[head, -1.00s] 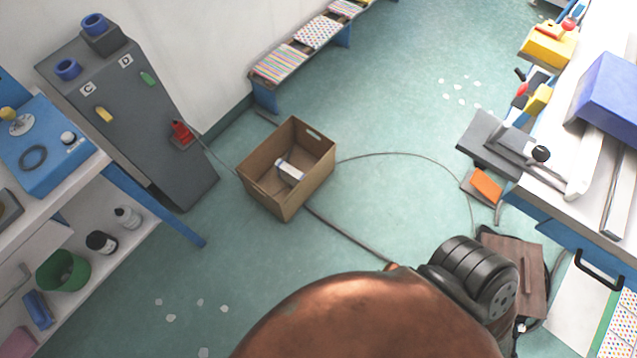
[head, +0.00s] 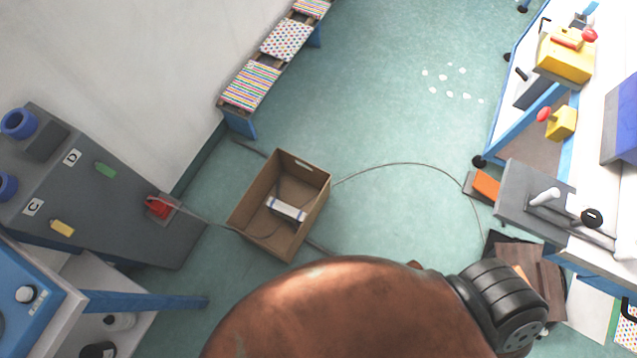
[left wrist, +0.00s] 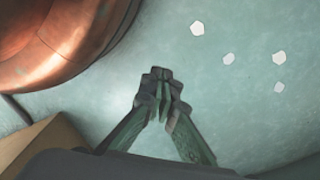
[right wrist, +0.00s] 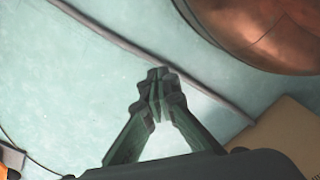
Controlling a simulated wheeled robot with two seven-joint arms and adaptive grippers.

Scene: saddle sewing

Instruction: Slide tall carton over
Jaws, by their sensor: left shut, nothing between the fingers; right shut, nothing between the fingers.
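A tall open-topped cardboard carton (head: 258,192) stands on the green floor in the middle of the head view. A small white and blue item (head: 287,210) lies inside it. Brown cardboard (left wrist: 42,148) shows at the lower left of the left wrist view and cardboard (right wrist: 285,140) at the lower right of the right wrist view. I cannot tell if these are the same carton. My left gripper (left wrist: 161,76) is shut and empty above bare floor. My right gripper (right wrist: 158,76) is shut and empty above the floor. Neither gripper shows in the head view.
A grey cabinet (head: 110,190) and a blue-legged bench (head: 150,301) stand on the left. A low bench with patterned cushions (head: 287,40) runs along the wall. A cable (head: 405,163) crosses the floor. A workbench (head: 600,230) lines the right.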

